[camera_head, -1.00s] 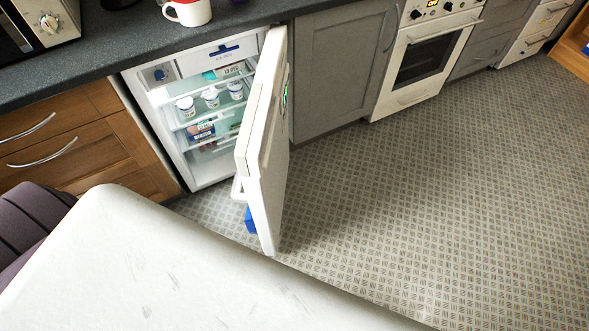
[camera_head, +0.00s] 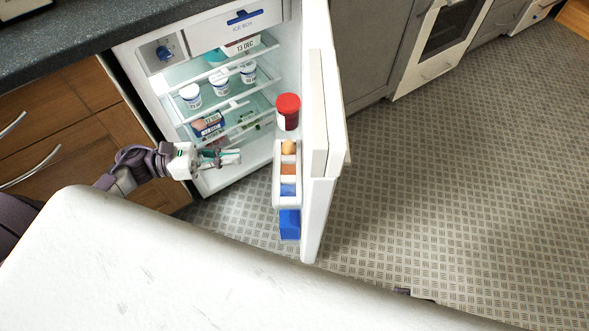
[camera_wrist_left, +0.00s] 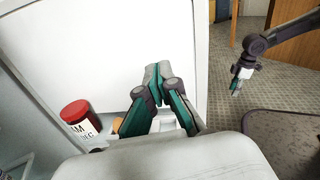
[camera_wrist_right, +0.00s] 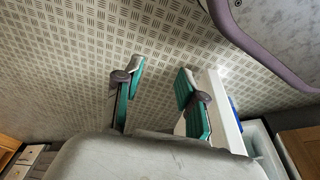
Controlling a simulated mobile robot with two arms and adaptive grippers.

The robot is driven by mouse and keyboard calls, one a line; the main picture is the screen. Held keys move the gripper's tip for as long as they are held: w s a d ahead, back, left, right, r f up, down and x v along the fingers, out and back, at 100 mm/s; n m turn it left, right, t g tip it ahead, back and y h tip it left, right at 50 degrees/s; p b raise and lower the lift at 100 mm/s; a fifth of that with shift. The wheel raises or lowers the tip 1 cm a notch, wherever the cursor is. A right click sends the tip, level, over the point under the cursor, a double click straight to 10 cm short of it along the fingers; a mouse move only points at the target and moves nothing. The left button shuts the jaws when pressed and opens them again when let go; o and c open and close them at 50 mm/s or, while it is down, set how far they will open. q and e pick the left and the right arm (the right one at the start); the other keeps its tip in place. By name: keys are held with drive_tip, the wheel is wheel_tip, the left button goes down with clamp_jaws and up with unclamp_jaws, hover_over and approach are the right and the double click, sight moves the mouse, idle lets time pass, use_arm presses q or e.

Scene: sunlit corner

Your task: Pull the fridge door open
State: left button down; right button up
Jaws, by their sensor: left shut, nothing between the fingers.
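The fridge door (camera_head: 318,150) stands well open, its edge toward me and its inner shelf in sight. My left gripper (camera_head: 228,157) is shut and empty in front of the open fridge (camera_head: 215,175), on the door's inner side. In the left wrist view the gripper (camera_wrist_left: 155,78) has its fingertips together before the door's white inner face (camera_wrist_left: 105,45). I cannot tell whether they touch it. My right gripper (camera_wrist_right: 160,69) is open and empty over the floor in the right wrist view, with the door's white edge (camera_wrist_right: 222,110) beside one finger. It also shows in the left wrist view (camera_wrist_left: 236,86).
A red-lidded jar (camera_head: 288,112) stands in the door above a rack (camera_head: 287,201) with small items. Tubs (camera_head: 220,83) stand on the fridge shelves. Patterned floor (camera_head: 470,180) right of the door is clear.

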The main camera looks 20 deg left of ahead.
use_arm(q)
drive_tip(key=w+d+m+g+p, duration=0.1)
drive_tip(key=w+d+m, duration=0.1)
drive_tip(key=d, duration=1.1)
drive_tip(key=shift+w+d+r+p, duration=0.3)
drive_tip(key=shift+w+d+p, duration=0.1)
drive_tip(key=shift+w, duration=0.3)
use_arm(e)
drive_tip(key=shift+s+d+f, duration=0.1)
drive_tip(key=shift+s+f, duration=0.3)
drive_tip(key=shift+f, duration=0.25)
drive_tip(key=shift+s+a+f, duration=0.1)
drive_tip(key=shift+s+f, duration=0.25)
drive_tip(key=shift+f, duration=0.35)
drive_tip(key=shift+s+d+f, duration=0.1)
drive_tip(key=shift+s+f, duration=0.3)
drive_tip(key=shift+f, duration=0.25)
use_arm(q)
drive_tip(key=shift+d, duration=0.15)
